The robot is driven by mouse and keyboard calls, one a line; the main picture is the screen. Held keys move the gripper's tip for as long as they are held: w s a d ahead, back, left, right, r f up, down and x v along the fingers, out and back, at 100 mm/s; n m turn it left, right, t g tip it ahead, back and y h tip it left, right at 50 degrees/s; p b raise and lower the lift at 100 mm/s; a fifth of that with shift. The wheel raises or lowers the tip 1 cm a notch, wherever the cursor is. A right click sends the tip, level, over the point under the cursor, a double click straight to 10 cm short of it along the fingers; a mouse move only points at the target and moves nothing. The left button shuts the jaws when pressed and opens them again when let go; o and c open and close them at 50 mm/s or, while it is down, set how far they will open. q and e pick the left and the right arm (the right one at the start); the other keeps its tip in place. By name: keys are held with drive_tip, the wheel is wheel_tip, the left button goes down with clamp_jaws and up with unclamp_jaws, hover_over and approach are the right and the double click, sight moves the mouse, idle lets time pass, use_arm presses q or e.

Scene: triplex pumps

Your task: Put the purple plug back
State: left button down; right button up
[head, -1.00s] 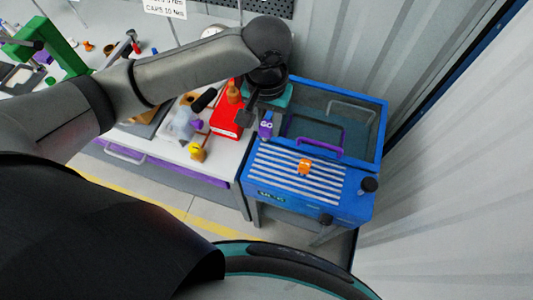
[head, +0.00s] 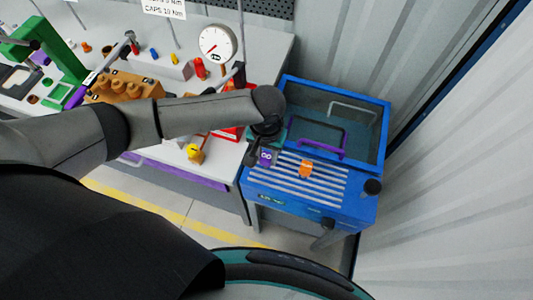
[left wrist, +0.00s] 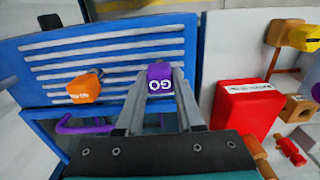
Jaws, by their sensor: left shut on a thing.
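The purple plug (head: 267,157) with white marking is at the left edge of the blue cart's slatted top (head: 323,186). It also shows in the left wrist view (left wrist: 160,79), between the fingertips of my left gripper (left wrist: 158,92). My left gripper (head: 262,152) is shut on the plug and reaches down over the cart's left side. I cannot tell whether the plug touches the slats or hangs just above them. My right gripper is not in view.
An orange block (head: 305,168) lies on the slats right of the plug. A clear-lidded bin with a purple handle (head: 318,148) is behind. The workbench to the left holds a yellow-topped part (head: 194,154), a brown block (head: 124,87) and a gauge (head: 217,43). A red box (left wrist: 246,110) stands on it.

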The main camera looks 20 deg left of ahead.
sight(266, 156)
use_arm(q)
drive_tip(key=c, duration=0.5)
unclamp_jaws()
drive_tip(key=shift+c, duration=0.2)
wheel_tip(266, 156, up, 12)
drive_tip(key=p, duration=0.2)
drive_tip(key=shift+r, duration=0.1)
